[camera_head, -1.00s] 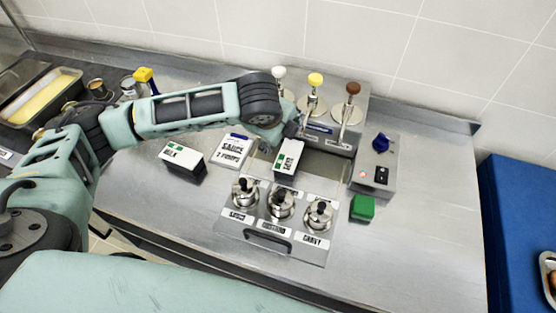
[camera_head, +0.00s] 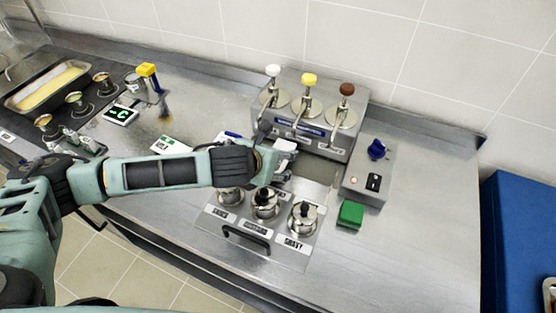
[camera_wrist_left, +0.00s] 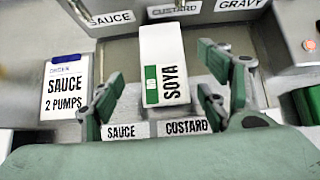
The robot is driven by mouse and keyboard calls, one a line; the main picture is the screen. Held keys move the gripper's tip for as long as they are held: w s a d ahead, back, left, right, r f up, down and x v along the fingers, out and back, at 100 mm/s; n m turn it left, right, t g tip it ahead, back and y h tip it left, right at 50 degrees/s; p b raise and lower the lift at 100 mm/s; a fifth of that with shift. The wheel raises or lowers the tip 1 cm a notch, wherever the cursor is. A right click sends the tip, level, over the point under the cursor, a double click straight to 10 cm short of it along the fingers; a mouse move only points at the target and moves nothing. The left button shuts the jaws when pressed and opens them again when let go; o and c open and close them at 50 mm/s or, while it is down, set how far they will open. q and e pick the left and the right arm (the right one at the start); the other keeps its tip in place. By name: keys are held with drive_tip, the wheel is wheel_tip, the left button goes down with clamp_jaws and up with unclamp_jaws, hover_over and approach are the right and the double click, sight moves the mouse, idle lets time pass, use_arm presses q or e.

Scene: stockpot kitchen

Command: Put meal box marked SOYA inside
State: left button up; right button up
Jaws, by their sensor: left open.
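The white meal box marked SOYA, with a green patch, shows in the left wrist view (camera_wrist_left: 164,58). Only a white part of it shows in the head view (camera_head: 286,146), behind my gripper, between the row of lidded pots and the pumps. My left gripper (camera_head: 275,158) is open. In the left wrist view its fingers (camera_wrist_left: 160,90) stand to either side of the box's near end, with gaps, not closed on it. A second box (camera_head: 171,145), with a green and white top, is left of it, partly hidden by my arm. My right gripper is not in view.
Lidded pots (camera_head: 265,204) with labels stand in front, and a pump unit (camera_head: 318,134) behind. A SAUCE 2 PUMPS card (camera_wrist_left: 66,90) lies left of the SOYA box. A control box (camera_head: 367,182) and green block (camera_head: 350,214) are to the right. The counter's right part is clear.

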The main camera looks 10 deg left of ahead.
use_arm(q)
drive_tip(key=shift+p+x, duration=0.3)
drive_tip(key=shift+x, duration=2)
drive_tip(key=shift+s+d, duration=0.1)
drive_tip(key=shift+d, duration=0.05)
drive_tip(key=shift+c, duration=0.6)
drive_tip(key=c, duration=1.3)
drive_tip(key=shift+r, duration=0.1)
drive_tip(key=shift+c, duration=1.1)
drive_tip(key=shift+r, duration=0.1)
